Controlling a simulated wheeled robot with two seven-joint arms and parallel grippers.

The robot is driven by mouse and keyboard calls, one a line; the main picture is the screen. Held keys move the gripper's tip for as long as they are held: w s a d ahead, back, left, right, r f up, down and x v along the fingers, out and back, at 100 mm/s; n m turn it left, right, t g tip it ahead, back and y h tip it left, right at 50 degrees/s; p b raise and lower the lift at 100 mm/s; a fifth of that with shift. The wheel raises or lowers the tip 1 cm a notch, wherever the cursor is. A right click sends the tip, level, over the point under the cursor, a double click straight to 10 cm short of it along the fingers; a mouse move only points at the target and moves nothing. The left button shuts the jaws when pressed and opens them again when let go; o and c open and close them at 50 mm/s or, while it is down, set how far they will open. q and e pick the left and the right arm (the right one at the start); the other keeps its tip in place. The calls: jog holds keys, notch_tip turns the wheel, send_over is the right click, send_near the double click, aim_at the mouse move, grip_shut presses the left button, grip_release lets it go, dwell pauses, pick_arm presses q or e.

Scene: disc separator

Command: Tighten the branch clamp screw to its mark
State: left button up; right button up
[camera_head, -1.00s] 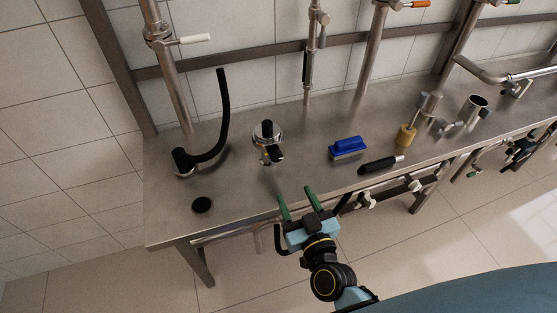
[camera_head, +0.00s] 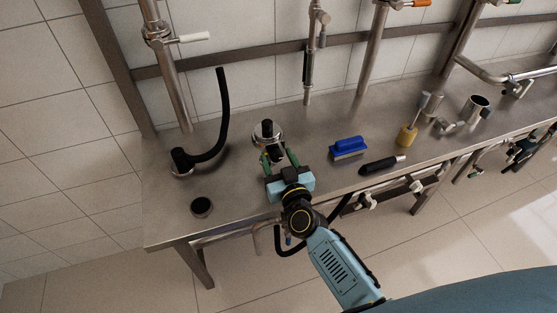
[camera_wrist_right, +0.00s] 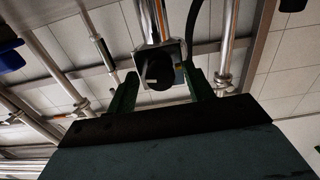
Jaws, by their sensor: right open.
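The branch clamp (camera_head: 265,133) stands on the steel bench, left of centre, with a dark knob on top. Its screw appears to be the dark round knob at the front, clearest in the right wrist view (camera_wrist_right: 158,72). In the wrist view the fingertips (camera_wrist_right: 162,76) look apart from the knob, with gaps both sides. My left gripper is not in view.
A curved black hose (camera_head: 222,115) rises left of the clamp. A dark round fitting (camera_head: 202,207) is at the bench's front left. A blue brush (camera_head: 349,146), a black-handled tool (camera_head: 380,166) and a yellow piece (camera_head: 407,136) are to the right. Pipes stand behind.

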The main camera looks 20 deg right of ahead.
jog(key=c, duration=1)
